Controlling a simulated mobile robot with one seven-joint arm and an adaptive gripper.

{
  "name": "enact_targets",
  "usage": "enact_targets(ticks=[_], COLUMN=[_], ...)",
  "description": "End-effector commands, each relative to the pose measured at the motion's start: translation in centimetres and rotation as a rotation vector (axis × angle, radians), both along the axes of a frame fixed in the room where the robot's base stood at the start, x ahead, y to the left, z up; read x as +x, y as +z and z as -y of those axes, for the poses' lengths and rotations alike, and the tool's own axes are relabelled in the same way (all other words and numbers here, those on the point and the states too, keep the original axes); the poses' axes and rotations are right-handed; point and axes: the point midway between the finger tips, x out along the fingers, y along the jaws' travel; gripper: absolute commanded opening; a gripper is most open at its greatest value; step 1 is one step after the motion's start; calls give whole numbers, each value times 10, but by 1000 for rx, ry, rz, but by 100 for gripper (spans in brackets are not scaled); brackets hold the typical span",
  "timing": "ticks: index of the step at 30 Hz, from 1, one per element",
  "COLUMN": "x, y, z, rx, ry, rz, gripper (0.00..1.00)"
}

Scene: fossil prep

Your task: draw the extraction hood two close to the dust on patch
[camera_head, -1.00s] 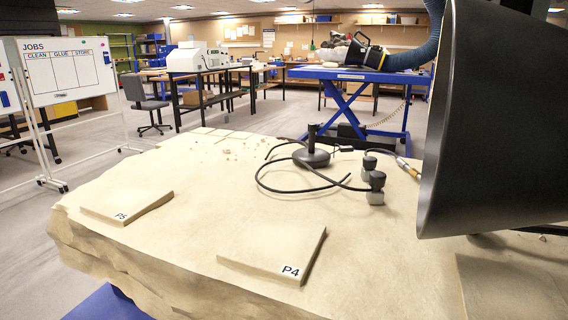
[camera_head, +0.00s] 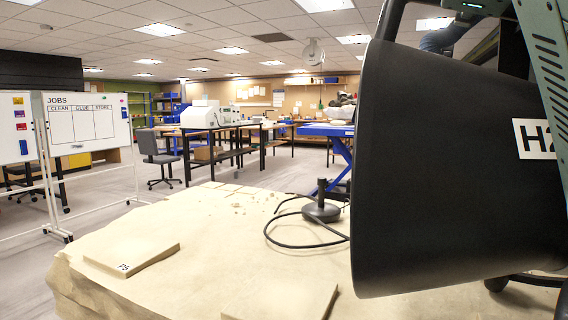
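Extraction hood two (camera_head: 450,190) is a large black cone filling the right of the view. Its white label, partly cut off, begins "H2", and its wide rim faces left over the pale slab (camera_head: 215,240). Flat raised patch P5 (camera_head: 130,253) lies at the slab's front left. Another patch (camera_head: 280,299) is cut off by the bottom edge, its label out of view. Small crumbs (camera_head: 238,207) lie on the slab's far part; I cannot tell fine dust on either patch. My gripper is not in view, so its hold on the hood cannot be seen.
A black stand (camera_head: 321,210) with a looping cable (camera_head: 272,235) sits on the slab beside the hood's rim. A blue lift table (camera_head: 335,130) is behind. Whiteboards (camera_head: 88,122) stand at left, with open floor between them and the slab.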

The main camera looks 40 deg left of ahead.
Motion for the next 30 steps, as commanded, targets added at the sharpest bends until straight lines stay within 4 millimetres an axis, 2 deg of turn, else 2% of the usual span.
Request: enact_targets(ticks=[8, 19, 27, 28, 30], x=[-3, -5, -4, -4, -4], y=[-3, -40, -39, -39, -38], z=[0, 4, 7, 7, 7], rx=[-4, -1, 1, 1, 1], ry=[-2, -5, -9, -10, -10], rz=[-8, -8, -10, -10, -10], gripper=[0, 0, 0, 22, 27])
